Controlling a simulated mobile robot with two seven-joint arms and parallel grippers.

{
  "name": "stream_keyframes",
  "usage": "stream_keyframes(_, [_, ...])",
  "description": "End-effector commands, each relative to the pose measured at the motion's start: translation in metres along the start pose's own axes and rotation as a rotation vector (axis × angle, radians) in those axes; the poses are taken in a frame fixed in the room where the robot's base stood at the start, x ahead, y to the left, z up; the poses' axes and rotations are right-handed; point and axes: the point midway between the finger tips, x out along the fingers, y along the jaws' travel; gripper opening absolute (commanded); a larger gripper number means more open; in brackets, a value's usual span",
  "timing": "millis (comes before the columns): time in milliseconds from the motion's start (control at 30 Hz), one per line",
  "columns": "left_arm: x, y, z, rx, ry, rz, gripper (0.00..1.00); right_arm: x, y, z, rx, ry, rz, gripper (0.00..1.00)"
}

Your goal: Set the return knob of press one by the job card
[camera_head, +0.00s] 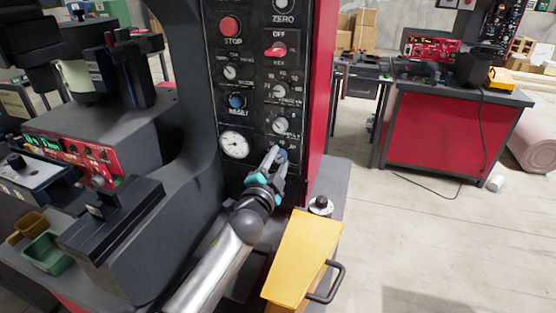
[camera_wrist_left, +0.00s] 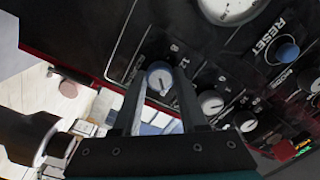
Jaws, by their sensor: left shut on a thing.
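The black control panel (camera_head: 258,100) of the press fills the upper middle of the head view. My left gripper (camera_head: 278,158) reaches up from below and is shut on the lowest knob in its right column. No readable job card shows. My right gripper is not in view.
Close by are the gauge (camera_head: 234,145), the blue reset button (camera_head: 237,101), other knobs (camera_head: 280,126) and the red stop button (camera_head: 230,27). A yellow box (camera_head: 302,250) with a black handle stands right of my forearm. Open floor lies farther right.

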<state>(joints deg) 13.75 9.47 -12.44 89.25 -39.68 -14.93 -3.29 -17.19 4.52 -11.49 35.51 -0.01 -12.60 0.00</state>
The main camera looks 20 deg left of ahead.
Motion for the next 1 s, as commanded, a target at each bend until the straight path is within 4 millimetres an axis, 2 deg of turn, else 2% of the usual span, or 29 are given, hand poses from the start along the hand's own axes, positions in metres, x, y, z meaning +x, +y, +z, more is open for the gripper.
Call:
stream_keyframes(467, [0.0,0.0001,0.0006,0.02,-0.001,0.0,0.0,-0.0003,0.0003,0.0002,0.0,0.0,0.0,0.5])
stream_keyframes(500, [0.0,0.0,0.0006,0.019,-0.001,0.0,0.44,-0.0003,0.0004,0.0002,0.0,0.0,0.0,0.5])
stream_keyframes(733, [0.0,0.0,0.0004,0.017,0.0,0.0,0.7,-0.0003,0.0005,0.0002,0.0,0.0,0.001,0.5])
stream_keyframes(1000, [-0.0005,0.0,0.0002,0.016,0.0,0.0,0.72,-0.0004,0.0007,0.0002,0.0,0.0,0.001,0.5])
